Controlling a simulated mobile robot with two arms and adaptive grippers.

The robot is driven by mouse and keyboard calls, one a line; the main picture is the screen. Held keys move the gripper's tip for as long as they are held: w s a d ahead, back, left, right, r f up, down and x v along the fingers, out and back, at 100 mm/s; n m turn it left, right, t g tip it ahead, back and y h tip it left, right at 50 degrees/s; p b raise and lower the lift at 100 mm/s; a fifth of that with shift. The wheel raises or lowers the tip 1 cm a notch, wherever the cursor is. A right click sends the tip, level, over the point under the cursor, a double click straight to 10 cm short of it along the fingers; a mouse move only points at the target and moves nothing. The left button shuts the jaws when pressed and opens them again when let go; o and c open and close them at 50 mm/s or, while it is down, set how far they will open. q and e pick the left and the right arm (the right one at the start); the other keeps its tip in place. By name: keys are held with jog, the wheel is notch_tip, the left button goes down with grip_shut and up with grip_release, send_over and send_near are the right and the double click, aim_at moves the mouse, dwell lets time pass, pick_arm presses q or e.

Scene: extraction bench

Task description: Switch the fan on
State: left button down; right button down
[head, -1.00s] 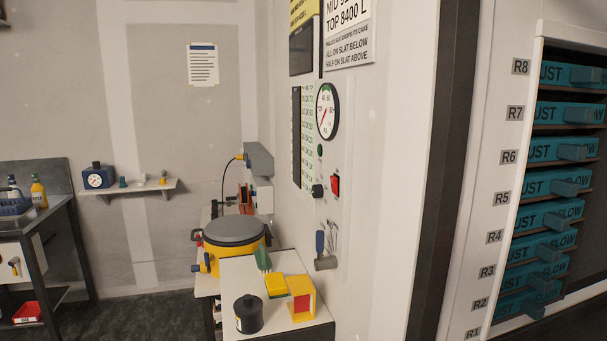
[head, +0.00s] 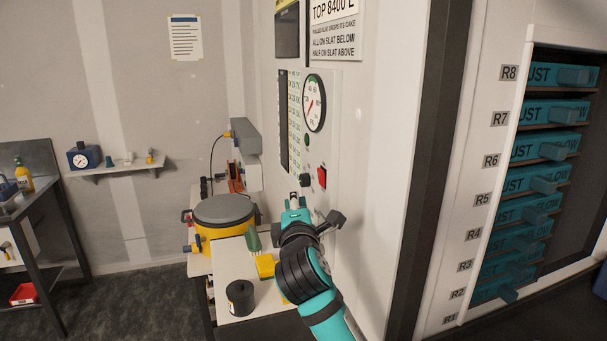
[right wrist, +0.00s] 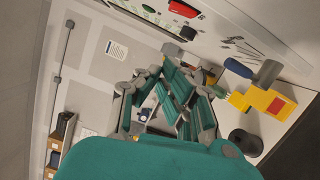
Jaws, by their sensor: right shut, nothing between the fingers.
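A red rocker switch (head: 322,177) sits on the wall panel (head: 330,150) below a round dial gauge (head: 314,103). A black knob (head: 305,180) is just left of the switch and a green round piece (head: 307,140) is above it. The red switch also shows at the top of the right wrist view (right wrist: 182,8). My right gripper (head: 294,198) is shut and empty, below and left of the switch in the head view, apart from it. Its fingers also show in the right wrist view (right wrist: 162,75). My left gripper is out of view.
A yellow pot with a grey lid (head: 224,209) stands left of my right gripper. A black canister (head: 241,297) and a yellow block (head: 265,266) are on the white bench below. Teal drawers (head: 532,179) fill the rack at right.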

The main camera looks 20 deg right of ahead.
aim_at(321, 178)
jog(key=shift+w, duration=0.15)
jog(key=w+d+p, duration=0.6)
jog(key=w, duration=0.3)
jog(key=shift+w+r, duration=0.3)
jog(key=shift+r, duration=0.1)
jog(key=shift+w, duration=0.15)
